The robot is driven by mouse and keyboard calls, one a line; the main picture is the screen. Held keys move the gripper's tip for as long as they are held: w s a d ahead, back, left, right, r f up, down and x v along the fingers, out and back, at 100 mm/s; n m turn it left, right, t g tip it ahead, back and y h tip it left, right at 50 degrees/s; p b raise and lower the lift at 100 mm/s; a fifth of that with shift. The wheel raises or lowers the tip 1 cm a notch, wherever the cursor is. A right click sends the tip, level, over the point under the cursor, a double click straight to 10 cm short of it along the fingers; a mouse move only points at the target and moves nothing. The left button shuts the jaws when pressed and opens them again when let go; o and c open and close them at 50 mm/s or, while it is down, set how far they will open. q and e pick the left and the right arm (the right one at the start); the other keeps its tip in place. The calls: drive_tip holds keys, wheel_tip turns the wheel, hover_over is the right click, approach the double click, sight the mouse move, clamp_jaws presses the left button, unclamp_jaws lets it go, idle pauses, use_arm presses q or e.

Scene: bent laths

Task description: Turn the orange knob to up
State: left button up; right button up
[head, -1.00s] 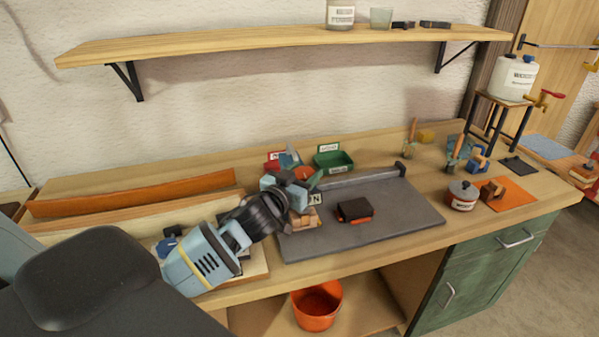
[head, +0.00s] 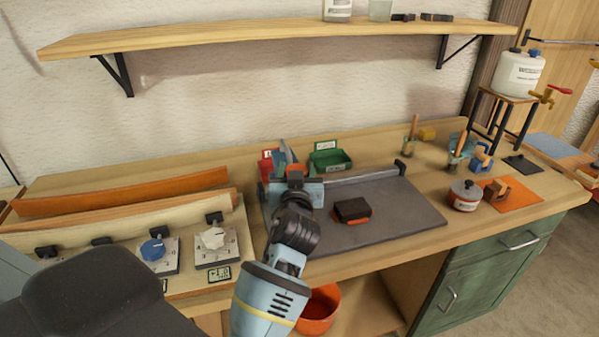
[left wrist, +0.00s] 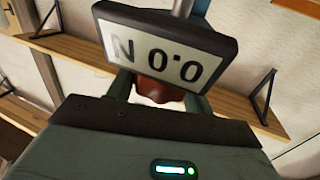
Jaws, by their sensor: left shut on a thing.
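I see no orange knob for certain. Two dial panels stand at the bench's front left in the head view, one with a blue knob (head: 153,250), one with a whitish knob (head: 213,238). My left gripper (head: 290,172) is over the left end of the grey mat, away from the knobs. In the left wrist view its fingers (left wrist: 160,95) are shut on a reddish-brown thing (left wrist: 155,90), mostly hidden by a display (left wrist: 155,52) reading 0.0 N. The head view hides most of what it holds. My right gripper is out of view.
The grey mat (head: 400,215) bears a dark block (head: 352,210) with an orange edge. A green bin (head: 329,161) stands behind it. A lidded tin (head: 465,196) stands to the right. A shelf (head: 270,37) hangs above. An orange bucket (head: 318,312) is below the bench.

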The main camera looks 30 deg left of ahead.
use_arm(q)
drive_tip(key=shift+r, duration=0.25)
idle(0.3)
drive_tip(key=o, duration=1)
drive_tip(key=shift+c, duration=0.2)
drive_tip(key=shift+f, duration=0.15)
